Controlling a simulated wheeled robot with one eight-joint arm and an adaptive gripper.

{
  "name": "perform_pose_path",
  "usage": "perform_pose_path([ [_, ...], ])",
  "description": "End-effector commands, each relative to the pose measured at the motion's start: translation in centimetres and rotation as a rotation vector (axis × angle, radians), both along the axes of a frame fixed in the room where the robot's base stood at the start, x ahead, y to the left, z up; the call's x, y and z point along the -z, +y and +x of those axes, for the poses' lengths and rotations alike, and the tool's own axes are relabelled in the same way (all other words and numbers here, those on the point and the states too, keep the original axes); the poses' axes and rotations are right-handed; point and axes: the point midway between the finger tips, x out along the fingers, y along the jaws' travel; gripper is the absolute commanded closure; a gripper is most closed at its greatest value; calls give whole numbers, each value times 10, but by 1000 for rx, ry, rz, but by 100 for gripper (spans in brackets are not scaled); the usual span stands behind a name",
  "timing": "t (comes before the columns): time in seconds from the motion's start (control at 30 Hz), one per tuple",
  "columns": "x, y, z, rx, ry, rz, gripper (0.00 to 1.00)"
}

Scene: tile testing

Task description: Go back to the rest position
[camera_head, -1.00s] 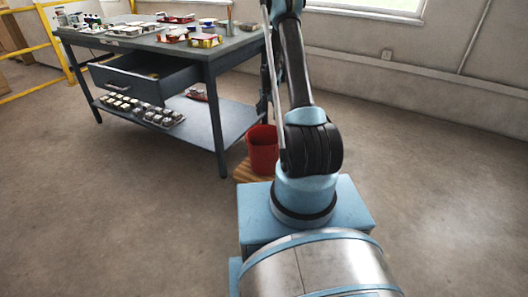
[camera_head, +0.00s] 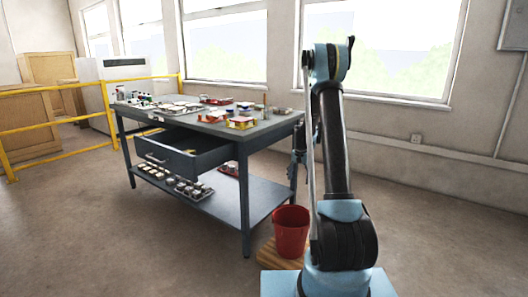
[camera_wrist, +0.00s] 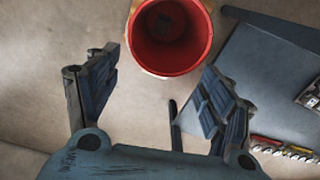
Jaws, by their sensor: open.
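My gripper (camera_wrist: 159,68) is open and empty in the wrist view, its two dark fingers spread apart. It points down, with a red bucket (camera_wrist: 170,40) below and ahead of the fingers. In the head view my arm (camera_head: 335,145) rises and bends over at the top, and the gripper end (camera_head: 298,142) hangs beside the right end of the table, partly hidden behind the arm. The red bucket (camera_head: 291,232) stands on a wooden board on the floor, right of the table.
A grey workbench (camera_head: 275,128) carries several boxes and small parts. Its drawer (camera_head: 172,155) stands open, and its lower shelf (camera_head: 225,208) holds several small items. A yellow railing (camera_head: 60,122) is at the left. The floor in front is clear.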

Motion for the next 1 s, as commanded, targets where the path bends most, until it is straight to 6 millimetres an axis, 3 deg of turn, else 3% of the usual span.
perform_pose_path([
  [0.2,-54,0,-39,-45,-14,-2,26],
  [0.5,-114,0,-99,-106,-35,-5,26],
  [1.0,-179,0,-214,-209,-69,-14,26],
])
